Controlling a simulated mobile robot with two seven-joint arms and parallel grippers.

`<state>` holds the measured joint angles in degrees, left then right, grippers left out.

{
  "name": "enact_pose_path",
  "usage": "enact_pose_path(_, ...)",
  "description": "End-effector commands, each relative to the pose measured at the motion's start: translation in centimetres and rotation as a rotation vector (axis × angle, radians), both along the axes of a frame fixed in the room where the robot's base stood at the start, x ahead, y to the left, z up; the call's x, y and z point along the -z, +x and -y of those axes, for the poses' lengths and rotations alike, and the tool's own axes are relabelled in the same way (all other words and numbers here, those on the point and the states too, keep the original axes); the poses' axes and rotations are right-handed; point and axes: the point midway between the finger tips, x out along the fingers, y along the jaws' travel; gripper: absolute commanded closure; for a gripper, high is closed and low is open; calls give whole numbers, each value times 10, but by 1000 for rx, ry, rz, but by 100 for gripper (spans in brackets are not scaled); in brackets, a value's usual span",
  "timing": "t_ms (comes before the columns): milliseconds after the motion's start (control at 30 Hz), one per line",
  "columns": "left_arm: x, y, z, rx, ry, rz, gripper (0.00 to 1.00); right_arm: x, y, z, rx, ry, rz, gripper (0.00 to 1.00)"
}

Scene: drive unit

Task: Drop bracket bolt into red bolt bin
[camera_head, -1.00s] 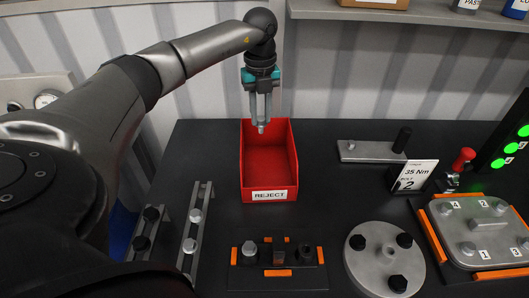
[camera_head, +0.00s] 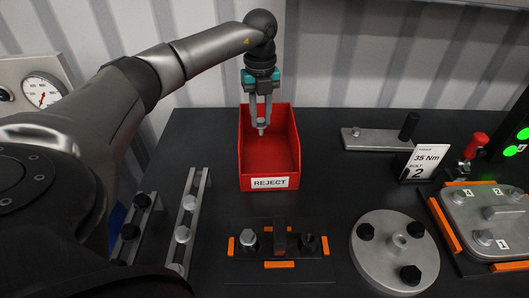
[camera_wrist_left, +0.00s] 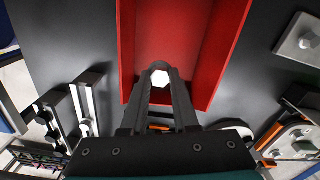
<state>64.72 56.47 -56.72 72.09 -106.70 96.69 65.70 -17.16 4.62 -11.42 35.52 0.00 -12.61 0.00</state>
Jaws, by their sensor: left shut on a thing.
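The red bolt bin (camera_head: 270,155) with a REJECT label stands at the middle of the bench. My left gripper (camera_head: 260,122) points down over the bin's back left part. It is shut on a silver bolt (camera_head: 261,127), whose head shows between the fingertips. In the left wrist view the bolt (camera_wrist_left: 160,78) shows as a bright hex head between the fingers, with the red bin (camera_wrist_left: 180,35) behind it. I cannot tell from the views how far the bolt is above the bin floor. My right gripper is not in view.
Two bolt rails (camera_head: 187,225) stand left of the bin. A black fixture with orange stops (camera_head: 280,245) and a round flange (camera_head: 395,250) are in front. A metal bracket plate (camera_head: 375,142), a sign (camera_head: 421,162) and a bolted cover (camera_head: 485,220) are on the right.

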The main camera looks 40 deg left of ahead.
Motion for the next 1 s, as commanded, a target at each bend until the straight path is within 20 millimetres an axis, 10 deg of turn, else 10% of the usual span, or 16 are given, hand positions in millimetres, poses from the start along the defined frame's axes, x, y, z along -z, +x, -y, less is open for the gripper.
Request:
enact_pose_path(67, -1, 0, 0, 0, 0, 1, 100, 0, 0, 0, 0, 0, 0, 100)
enact_pose_path(100, -1, 0, 0, 0, 0, 1, 71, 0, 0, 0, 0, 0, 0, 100)
enact_pose_path(400, -1, 0, 0, 0, 0, 0, 37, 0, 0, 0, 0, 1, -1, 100)
enact_pose_path(767, -7, 1, 0, 0, 0, 2, 37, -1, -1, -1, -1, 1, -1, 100)
enact_pose_path(1000, -54, 1, 0, 0, 0, 7, 37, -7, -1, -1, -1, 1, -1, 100)
